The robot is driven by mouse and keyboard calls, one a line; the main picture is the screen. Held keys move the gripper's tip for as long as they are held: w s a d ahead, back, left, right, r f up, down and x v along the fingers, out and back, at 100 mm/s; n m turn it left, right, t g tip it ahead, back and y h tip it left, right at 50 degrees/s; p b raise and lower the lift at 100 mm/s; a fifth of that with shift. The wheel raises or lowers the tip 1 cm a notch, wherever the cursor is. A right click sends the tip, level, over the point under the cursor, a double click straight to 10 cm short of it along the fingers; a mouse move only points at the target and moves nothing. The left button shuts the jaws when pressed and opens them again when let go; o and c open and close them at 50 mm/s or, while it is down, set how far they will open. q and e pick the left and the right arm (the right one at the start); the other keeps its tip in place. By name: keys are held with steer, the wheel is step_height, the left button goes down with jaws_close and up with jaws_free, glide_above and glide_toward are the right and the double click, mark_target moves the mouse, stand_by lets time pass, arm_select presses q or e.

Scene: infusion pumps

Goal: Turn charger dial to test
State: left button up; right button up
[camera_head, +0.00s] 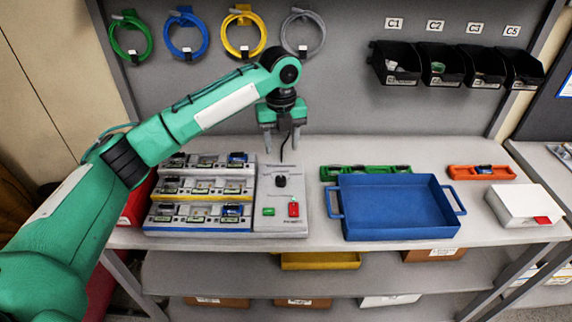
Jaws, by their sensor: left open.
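The charger (282,219) is a light grey panel on the bench, beside the tiered rack of pumps. Its black dial (280,181) sits on the upper part, with a green button (268,211) and a red switch (293,209) below it. The dial's setting and any labels are too small to read. My left gripper (282,143) hangs above and behind the dial, fingers pointing down, open and empty, apart from the dial. My right gripper is not in view.
The tiered pump rack (150,222) stands left of the charger. A blue tray (398,208) lies to the right, with a green holder (330,173) behind it. An orange holder (470,172) and a white box (524,204) are further right. Black bins (442,66) and coiled cables (244,33) hang on the back wall.

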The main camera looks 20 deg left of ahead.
arm_select(q)
steer(key=w, duration=0.2)
steer(key=p, duration=0.1)
glide_above(281, 179)
step_height(281, 179, down, 4)
steer(key=shift+a+f, duration=0.1)
steer(key=shift+f, duration=0.1)
step_height(281, 179, down, 7)
steer(key=shift+p, duration=0.9)
steer(key=shift+w+f, duration=0.1)
steer(key=shift+f, duration=0.4)
steer(key=c, duration=1)
steer(key=shift+o, duration=0.2)
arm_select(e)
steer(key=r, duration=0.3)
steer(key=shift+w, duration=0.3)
